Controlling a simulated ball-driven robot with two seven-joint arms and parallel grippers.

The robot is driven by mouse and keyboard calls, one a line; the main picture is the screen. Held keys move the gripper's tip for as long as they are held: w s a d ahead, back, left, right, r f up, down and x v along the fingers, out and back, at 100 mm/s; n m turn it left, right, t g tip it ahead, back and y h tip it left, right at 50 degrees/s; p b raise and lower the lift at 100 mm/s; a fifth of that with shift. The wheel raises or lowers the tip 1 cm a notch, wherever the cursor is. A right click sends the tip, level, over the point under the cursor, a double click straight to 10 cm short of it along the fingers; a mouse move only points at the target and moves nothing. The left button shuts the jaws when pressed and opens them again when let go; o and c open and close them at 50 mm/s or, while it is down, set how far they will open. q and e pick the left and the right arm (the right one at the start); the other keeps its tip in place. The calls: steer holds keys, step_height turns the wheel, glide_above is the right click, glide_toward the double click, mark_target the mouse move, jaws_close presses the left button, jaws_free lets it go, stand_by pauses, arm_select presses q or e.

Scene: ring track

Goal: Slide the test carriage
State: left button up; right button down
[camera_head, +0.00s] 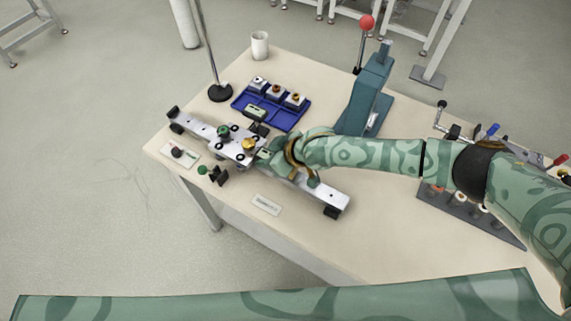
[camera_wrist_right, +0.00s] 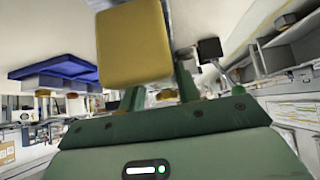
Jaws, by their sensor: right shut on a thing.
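The test carriage (camera_head: 232,143) is a grey plate with black round knobs and a yellow part (camera_head: 249,144). It sits on a light metal rail (camera_head: 322,195) that runs slantwise across the table, left of the rail's middle. My right gripper (camera_head: 262,155) reaches in from the right and is shut at the carriage's right side, by the yellow part. In the right wrist view a large yellow block (camera_wrist_right: 134,42) stands between the green fingers. The exact contact is hidden. My left gripper is not in view.
A blue tray (camera_head: 271,119) with small parts lies behind the rail. A teal press (camera_head: 367,95) with a red-ball lever, a white cup (camera_head: 260,45) and a stand base (camera_head: 221,92) are farther back. A grey rack (camera_head: 487,225) is at right. The front table strip is mostly clear.

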steer(key=shift+w+a, duration=0.2)
steer(key=shift+a, duration=0.15)
steer(key=c, duration=1)
jaws_free()
steer(key=shift+d, duration=0.1)
steer(key=shift+s+d+r, duration=0.15)
steer(key=shift+r, duration=0.15)
steer(key=p+v, duration=0.5)
steer(key=v, duration=1)
steer(key=shift+d, duration=0.25)
